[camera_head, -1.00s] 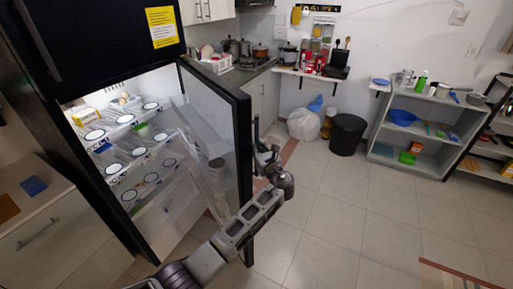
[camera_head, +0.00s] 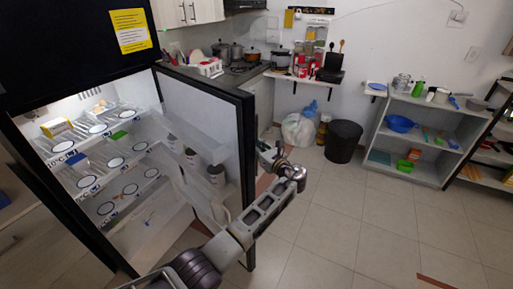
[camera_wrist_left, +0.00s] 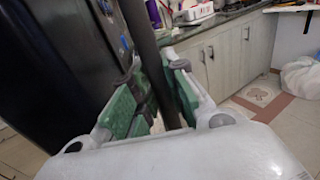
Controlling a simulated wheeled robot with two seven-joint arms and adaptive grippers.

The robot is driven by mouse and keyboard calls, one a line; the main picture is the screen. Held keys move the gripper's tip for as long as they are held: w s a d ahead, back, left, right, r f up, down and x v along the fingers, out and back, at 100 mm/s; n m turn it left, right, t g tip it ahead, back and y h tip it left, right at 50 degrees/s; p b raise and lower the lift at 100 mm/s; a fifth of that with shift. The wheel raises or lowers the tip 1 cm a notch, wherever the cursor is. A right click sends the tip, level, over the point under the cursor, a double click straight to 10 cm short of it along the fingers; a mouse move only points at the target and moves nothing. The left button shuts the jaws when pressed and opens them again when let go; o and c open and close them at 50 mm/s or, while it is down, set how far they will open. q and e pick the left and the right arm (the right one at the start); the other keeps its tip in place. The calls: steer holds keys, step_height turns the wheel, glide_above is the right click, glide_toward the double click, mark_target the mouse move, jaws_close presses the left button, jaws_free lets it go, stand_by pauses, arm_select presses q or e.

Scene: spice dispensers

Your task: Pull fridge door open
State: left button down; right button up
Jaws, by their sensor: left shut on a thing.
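The fridge door (camera_head: 208,110) stands open. Its inner side with shelf bins faces my head camera, and its dark edge (camera_head: 248,150) is on the right. My left gripper (camera_head: 264,152) is at the outer side of this edge. In the left wrist view its green-padded fingers (camera_wrist_left: 157,98) are shut around the dark vertical handle bar (camera_wrist_left: 145,45), beside the black outer face of the door (camera_wrist_left: 65,60). In the head view the handle is mostly hidden behind the door edge and the gripper. My right gripper is not in view.
The lit fridge interior (camera_head: 100,130) holds several shelves with boxes and containers. A counter with pots (camera_head: 232,76) lies behind the door. A black bin (camera_head: 343,142) and a grey shelf unit (camera_head: 412,150) stand further back. The tiled floor (camera_head: 345,225) to the right is clear.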

arm_select(q)
steer(key=shift+w+d+f, duration=0.1)
steer(key=shift+w+d, duration=0.15)
steer(key=shift+w, duration=0.05)
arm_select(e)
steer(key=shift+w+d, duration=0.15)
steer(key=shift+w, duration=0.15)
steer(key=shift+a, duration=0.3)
arm_select(q)
steer(key=c, duration=1.5)
jaws_free()
steer(key=shift+o, duration=0.4)
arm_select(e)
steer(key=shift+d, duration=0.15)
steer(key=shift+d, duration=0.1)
